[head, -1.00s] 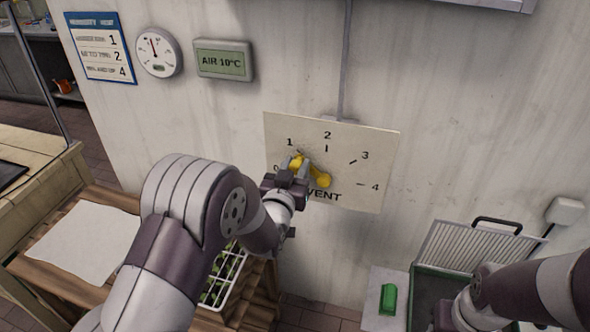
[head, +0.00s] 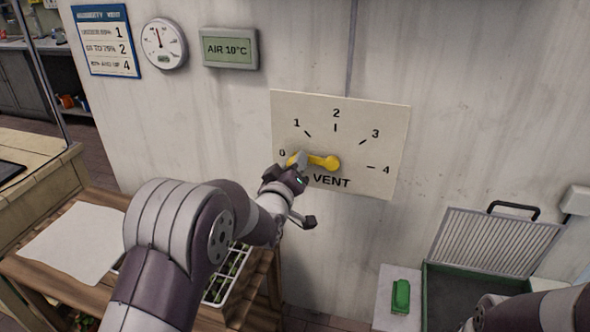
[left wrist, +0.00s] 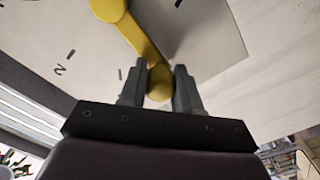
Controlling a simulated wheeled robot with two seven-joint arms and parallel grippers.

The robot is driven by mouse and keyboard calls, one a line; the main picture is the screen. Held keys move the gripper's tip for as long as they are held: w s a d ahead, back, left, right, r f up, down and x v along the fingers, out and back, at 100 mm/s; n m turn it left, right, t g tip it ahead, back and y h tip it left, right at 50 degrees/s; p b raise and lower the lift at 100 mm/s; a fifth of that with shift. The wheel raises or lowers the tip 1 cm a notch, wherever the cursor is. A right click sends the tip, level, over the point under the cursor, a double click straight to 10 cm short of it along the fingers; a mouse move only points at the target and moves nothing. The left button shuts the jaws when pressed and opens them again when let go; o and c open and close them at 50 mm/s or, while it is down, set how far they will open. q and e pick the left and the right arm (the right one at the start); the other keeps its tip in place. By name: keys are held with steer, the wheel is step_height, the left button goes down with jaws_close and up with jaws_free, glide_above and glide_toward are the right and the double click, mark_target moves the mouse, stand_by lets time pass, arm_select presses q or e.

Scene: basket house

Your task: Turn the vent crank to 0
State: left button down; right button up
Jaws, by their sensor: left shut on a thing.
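The yellow vent crank (head: 318,161) is on a pale dial plate (head: 385,120) marked 0 to 4 on the wall. Its arm points left from the hub, nearly level, with its handle end beside the 0 mark. My left gripper (head: 297,163) is at that handle end and partly covers it. In the left wrist view, the two fingers of my left gripper (left wrist: 159,75) stand on either side of the round yellow knob of the crank (left wrist: 145,42), shut on it. My right arm shows at the lower right; its gripper is out of view.
A display (head: 229,50) reads AIR 10°C, beside a round gauge (head: 164,44) and a notice (head: 106,40) with 1, 2 and 4. Below are a wooden bench with a paper sheet (head: 75,240) and seedling tray (head: 232,272), a green block (head: 401,296) and an open ribbed-lid box (head: 485,242).

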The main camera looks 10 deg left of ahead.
arm_select(q)
steer(key=shift+f+n+b, duration=0.4)
steer(key=shift+f+n, duration=0.1)
steer(key=shift+f, duration=0.05)
steer(key=c, duration=0.8)
jaws_free()
steer(key=shift+s, duration=0.1)
steer(key=s, duration=0.8)
steer(key=s+b, duration=0.1)
steer(key=s, duration=0.3)
steer(key=shift+s+a, duration=0.25)
